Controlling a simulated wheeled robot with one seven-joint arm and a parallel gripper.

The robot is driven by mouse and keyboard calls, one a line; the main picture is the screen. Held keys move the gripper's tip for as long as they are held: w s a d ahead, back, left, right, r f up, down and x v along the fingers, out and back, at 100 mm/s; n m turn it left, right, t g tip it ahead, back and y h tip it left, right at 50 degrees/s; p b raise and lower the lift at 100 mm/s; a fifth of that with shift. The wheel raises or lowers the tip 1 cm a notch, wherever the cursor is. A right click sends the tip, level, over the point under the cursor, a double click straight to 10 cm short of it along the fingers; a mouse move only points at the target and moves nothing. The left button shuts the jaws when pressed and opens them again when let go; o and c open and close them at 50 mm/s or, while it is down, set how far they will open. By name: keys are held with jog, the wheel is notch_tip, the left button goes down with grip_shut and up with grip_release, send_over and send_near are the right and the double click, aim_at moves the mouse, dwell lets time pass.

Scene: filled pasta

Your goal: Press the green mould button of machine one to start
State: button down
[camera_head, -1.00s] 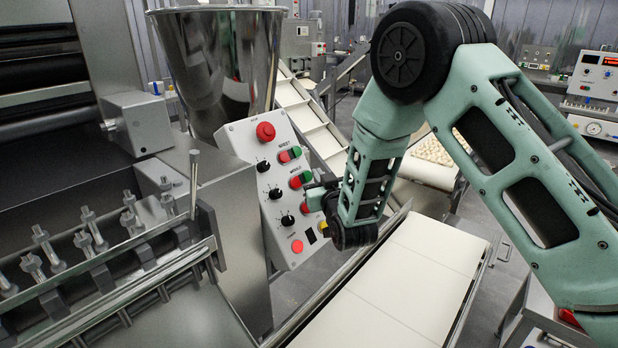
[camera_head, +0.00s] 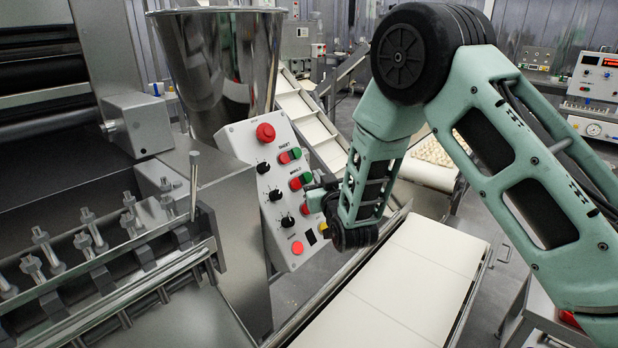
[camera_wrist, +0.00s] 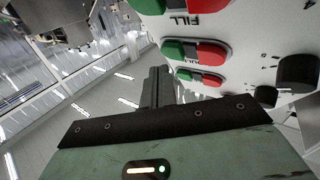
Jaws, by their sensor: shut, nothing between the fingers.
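The sloping white control panel (camera_head: 250,150) of the machine carries several red-green button pairs. The green mould button (camera_head: 307,177) is the right half of the middle pair, just above my gripper in the head view. In the wrist view the panel is upside down, and the green mould button (camera_wrist: 173,50) sits just above and right of the fingertips. My gripper (camera_head: 314,190) is shut and empty, its dark fingers (camera_wrist: 157,75) pointing at the panel beside the button pairs. Whether the tips touch the panel I cannot tell. My gripper hides the lower pair's green half in the head view.
A red stop button (camera_head: 265,132) tops the panel, and black knobs (camera_head: 275,195) line its left side. A steel hopper (camera_head: 215,60) stands behind. A pale conveyor belt (camera_head: 400,285) runs below my arm. Steel machinery (camera_head: 100,240) fills the left.

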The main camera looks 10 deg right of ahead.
jog(key=shift+f, duration=0.1)
dwell(0.7)
jog(key=shift+w+a+f+b, duration=0.1)
jog(key=shift+w+a+b, duration=0.2)
jog(key=shift+b, duration=0.25)
jog(key=shift+w+a+f+b, duration=0.15)
jog(key=shift+w+f+b, duration=0.1)
jog(key=shift+b, duration=0.1)
dwell(0.5)
jog(key=shift+r, duration=0.1)
jog(key=shift+s+d+r, duration=0.35)
jog(key=shift+s+d, duration=0.1)
jog(key=shift+s, duration=0.1)
dwell(0.3)
jog(key=shift+s+d+r+p, duration=0.15)
jog(key=shift+s+d+r, duration=0.55)
jog(key=shift+s, duration=0.15)
jog(key=shift+s+d+r+p, duration=0.15)
jog(key=shift+s+d+r, duration=0.45)
jog(key=shift+s, duration=0.25)
